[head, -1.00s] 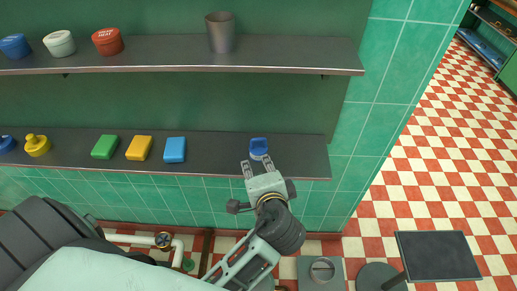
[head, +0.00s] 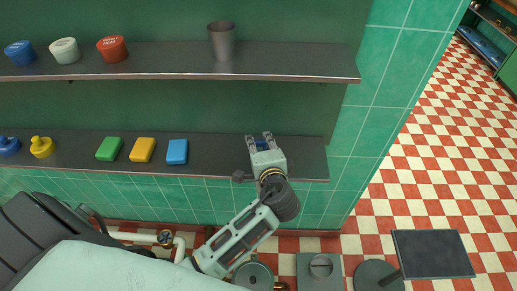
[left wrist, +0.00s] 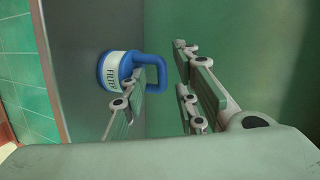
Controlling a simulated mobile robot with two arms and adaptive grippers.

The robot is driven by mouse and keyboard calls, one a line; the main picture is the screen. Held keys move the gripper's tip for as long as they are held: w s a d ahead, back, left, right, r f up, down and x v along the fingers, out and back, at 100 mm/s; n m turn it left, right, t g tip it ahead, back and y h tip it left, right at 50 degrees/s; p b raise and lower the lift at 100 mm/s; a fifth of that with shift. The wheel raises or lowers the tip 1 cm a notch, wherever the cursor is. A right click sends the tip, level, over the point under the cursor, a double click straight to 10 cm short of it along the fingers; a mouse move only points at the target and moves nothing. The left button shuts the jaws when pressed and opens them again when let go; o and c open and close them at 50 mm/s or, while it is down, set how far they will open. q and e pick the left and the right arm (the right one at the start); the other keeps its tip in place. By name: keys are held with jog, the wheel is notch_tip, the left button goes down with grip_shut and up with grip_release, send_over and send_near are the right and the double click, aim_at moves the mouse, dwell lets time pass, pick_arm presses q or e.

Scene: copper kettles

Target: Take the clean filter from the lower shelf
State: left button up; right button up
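The filter (left wrist: 116,71) is blue with a white band reading "FILTER" and a loop handle (left wrist: 156,72). It stands at the right part of the lower shelf (head: 215,158). My right gripper is not in view.
Green (head: 109,148), yellow (head: 142,150) and blue (head: 177,151) blocks lie left on the lower shelf, with a yellow lidded item (head: 42,148) farther left. A tiled wall (head: 385,75) is right.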

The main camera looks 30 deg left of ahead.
pick_arm(q)
grip_shut()
dwell(0.8)
